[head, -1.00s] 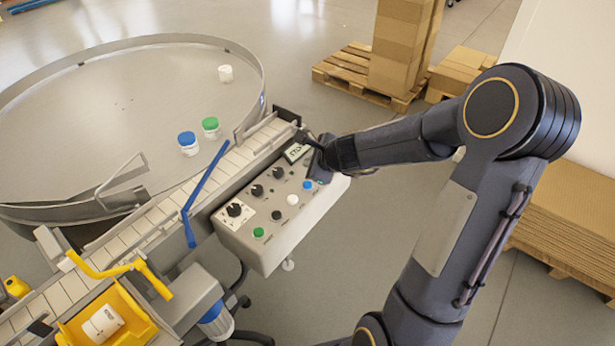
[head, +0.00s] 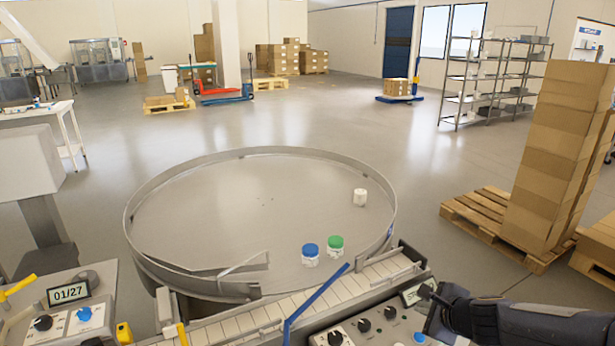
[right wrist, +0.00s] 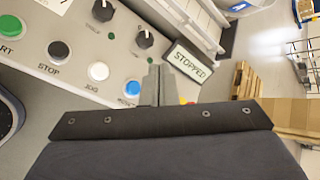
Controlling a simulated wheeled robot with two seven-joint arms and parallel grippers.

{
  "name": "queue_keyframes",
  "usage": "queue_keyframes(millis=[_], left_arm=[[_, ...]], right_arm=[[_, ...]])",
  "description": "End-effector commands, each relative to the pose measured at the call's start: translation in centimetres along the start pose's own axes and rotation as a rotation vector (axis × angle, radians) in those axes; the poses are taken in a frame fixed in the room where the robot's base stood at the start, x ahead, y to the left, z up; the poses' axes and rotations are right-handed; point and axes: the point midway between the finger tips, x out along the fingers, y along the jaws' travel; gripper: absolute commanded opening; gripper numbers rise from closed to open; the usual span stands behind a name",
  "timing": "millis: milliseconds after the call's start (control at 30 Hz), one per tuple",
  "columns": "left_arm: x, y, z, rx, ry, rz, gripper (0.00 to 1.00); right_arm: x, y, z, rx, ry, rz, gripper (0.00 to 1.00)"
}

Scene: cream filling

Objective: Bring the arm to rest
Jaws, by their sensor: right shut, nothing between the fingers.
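My right gripper (right wrist: 158,85) is shut and empty in the right wrist view, its fingertips over the edge of a grey control panel (right wrist: 90,75). In the head view my right arm comes in at the bottom right, with the gripper (head: 432,318) at the panel's right end, partly cut off by the frame. The panel carries black knobs, a green START button (right wrist: 10,25), a black STOP button (right wrist: 59,50), a white JOG button (right wrist: 98,71) and a blue button (right wrist: 132,88). Its display (right wrist: 189,64) reads STOPPED. I cannot tell whether the fingertips touch the panel. My left gripper is out of view.
A round turntable (head: 230,210) holds a blue-lidded jar (head: 310,258), a green-lidded jar (head: 335,252) and a white jar (head: 360,197). A conveyor (head: 250,320) with a blue guide bar (head: 318,293) runs before it. Stacked cartons (head: 555,150) stand on a pallet at right.

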Motion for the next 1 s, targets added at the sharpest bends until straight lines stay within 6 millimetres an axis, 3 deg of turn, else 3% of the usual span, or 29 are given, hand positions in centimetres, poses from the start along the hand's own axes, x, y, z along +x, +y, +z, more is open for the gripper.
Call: queue_keyframes(millis=[100, 200, 300, 400, 500, 600, 1000], left_arm=[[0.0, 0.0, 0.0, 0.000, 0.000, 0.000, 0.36], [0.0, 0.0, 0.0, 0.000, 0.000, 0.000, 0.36], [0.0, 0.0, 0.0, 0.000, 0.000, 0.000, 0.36], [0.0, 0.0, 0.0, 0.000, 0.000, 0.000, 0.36], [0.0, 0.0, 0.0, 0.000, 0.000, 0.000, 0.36], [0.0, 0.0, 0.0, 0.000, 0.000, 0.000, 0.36], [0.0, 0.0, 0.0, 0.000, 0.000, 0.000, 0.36]], right_arm=[[-5.8, 1.4, 5.1, -0.382, -0.143, 0.000, 0.00], [-10.9, 5.0, 7.8, -0.758, -0.247, 0.030, 0.00], [-15.3, 9.5, 8.3, -1.109, -0.314, 0.079, 0.00], [-18.3, 13.4, 7.1, -1.396, -0.344, 0.137, 0.00], [-20.2, 16.3, 5.4, -1.596, -0.352, 0.196, 0.00], [-21.2, 17.9, 4.1, -1.713, -0.349, 0.237, 0.00], [-21.6, 18.5, 3.4, -1.767, -0.345, 0.263, 0.00]])
